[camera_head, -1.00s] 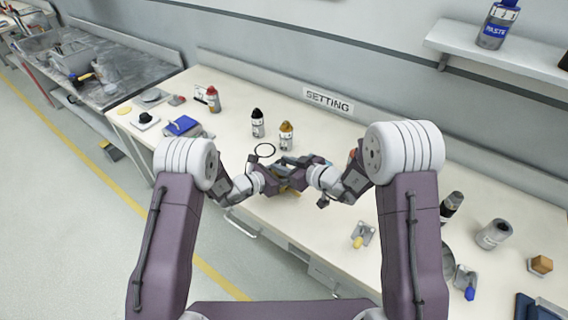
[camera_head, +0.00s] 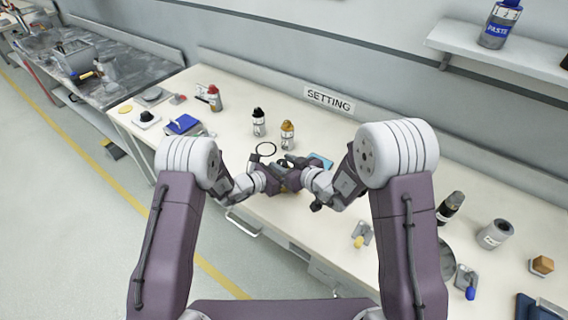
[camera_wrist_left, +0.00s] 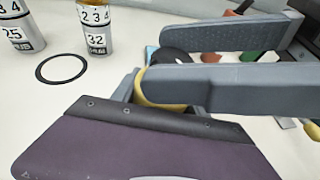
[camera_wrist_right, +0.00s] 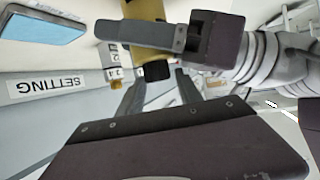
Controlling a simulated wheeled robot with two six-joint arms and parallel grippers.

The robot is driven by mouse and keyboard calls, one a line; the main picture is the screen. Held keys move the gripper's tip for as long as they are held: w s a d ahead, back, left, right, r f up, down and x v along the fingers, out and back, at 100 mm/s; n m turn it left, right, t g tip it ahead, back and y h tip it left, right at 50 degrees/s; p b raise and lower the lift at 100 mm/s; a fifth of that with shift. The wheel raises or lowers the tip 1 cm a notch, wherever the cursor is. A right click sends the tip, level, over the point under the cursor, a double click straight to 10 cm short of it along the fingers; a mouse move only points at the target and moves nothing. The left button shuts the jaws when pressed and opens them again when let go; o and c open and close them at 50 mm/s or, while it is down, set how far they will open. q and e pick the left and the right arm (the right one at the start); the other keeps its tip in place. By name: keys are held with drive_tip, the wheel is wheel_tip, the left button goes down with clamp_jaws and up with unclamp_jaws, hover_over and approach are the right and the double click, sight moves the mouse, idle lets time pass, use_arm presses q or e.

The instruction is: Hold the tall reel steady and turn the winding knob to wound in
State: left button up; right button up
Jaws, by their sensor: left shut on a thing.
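The tall reel is a yellow cylinder, mostly hidden by my grippers in the head view. In the left wrist view the yellow reel (camera_wrist_left: 148,90) lies between the fingers of my left gripper (camera_wrist_left: 165,75), which is shut on it. In the right wrist view the reel (camera_wrist_right: 146,9) is at the top, with a left gripper finger across it. A black end, seemingly the winding knob (camera_wrist_right: 157,71), projects from it. My right gripper (camera_wrist_right: 158,88) is open, its fingertips on either side of the black knob with gaps showing. In the head view both grippers meet over the table.
A black ring (camera_head: 266,149), a black-capped bottle (camera_head: 259,124) and an orange-capped bottle (camera_head: 287,135) stand or lie behind my grippers. A light-blue block (camera_head: 320,161) is just beyond the right gripper. A bracket with a yellow tip (camera_head: 361,234) lies to the right.

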drive_tip(key=shift+d, duration=0.1)
drive_tip(key=v, duration=0.7)
drive_tip(key=shift+s, duration=0.25)
drive_tip(key=shift+d+r, duration=0.1)
